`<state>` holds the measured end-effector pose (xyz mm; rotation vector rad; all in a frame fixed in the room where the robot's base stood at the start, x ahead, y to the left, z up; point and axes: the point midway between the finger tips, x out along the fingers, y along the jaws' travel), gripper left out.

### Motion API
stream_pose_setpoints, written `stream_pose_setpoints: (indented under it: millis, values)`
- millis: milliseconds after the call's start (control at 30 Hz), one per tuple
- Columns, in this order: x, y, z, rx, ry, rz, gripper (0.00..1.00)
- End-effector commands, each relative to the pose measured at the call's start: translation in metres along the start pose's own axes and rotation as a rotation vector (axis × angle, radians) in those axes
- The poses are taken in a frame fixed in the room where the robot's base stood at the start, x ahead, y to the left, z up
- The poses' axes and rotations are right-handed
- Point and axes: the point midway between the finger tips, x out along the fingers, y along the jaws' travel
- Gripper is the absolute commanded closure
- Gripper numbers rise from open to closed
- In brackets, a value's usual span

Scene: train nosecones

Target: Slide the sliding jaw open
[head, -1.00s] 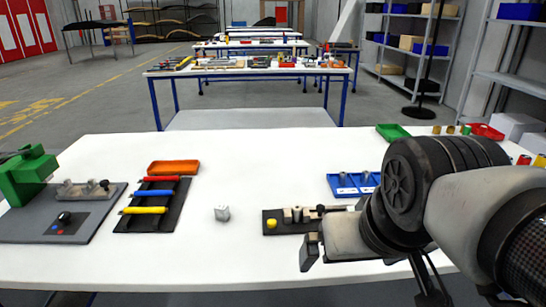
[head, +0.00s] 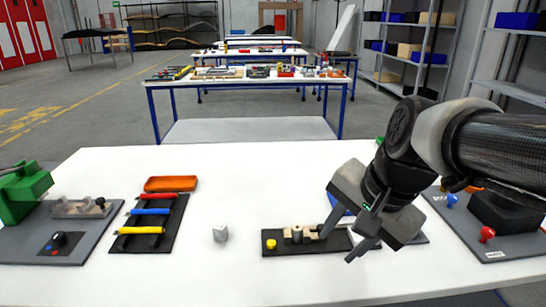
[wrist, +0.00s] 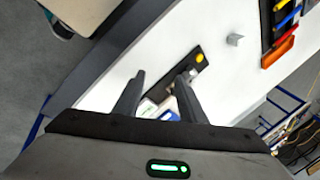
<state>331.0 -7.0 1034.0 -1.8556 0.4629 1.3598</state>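A small clamp fixture with a dark base plate (head: 283,250) lies at the front middle of the white table. It carries a yellow button (head: 271,244) at its left end and beige jaw blocks (head: 289,236) with a grey metal cylinder (head: 297,234) between them. Which block is the sliding jaw I cannot tell. My gripper (head: 343,242) is tilted down over the fixture's right end, fingers apart and empty. It hides that end. In the wrist view the fixture's plate (wrist: 203,53) shows beyond the open fingers (wrist: 160,98); contact cannot be told.
A rack with coloured bars (head: 150,222), an orange tray (head: 171,184) and a green device (head: 24,195) are further left. A blue tray (head: 337,206) is partly hidden behind my gripper. A dark board (head: 480,235) lies right.

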Motion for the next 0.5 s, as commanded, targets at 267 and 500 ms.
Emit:
stream_pose_setpoints:
  millis: [267,500]
  values:
    - [-0.031,-0.055,-0.099,1.147,-0.126,0.07,0.64]
    - [-0.021,-0.059,-0.13,1.527,-0.132,0.106,0.64]
